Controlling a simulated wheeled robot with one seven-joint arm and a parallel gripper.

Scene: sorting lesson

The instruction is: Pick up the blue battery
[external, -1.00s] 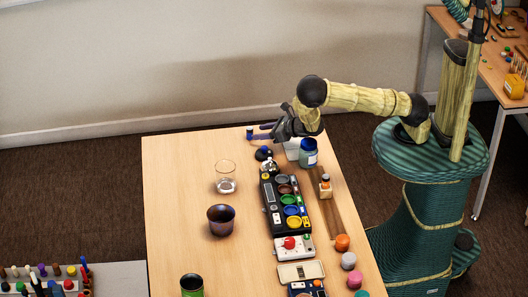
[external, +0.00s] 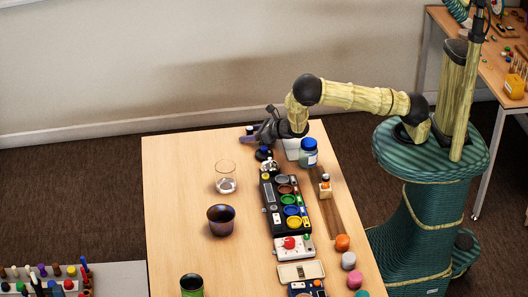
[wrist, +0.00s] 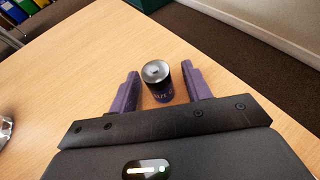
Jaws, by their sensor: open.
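The blue battery (wrist: 157,84) stands upright on the wooden table, with a grey metal top and a dark blue, lettered side. In the wrist view it is between the two purple fingers of my gripper (wrist: 160,72), which are open with small gaps on both sides. In the external view my gripper (external: 257,137) is low over the table's far end, and the battery (external: 249,130) shows only as a small dark shape at the fingertips, partly hidden.
A clear glass (external: 226,178), a dark cup (external: 221,220) and a green cup (external: 192,286) stand on the table (external: 180,200). A black tray (external: 270,212) and a blue-lidded jar (external: 308,155) are nearer my base. The table left of my gripper is clear.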

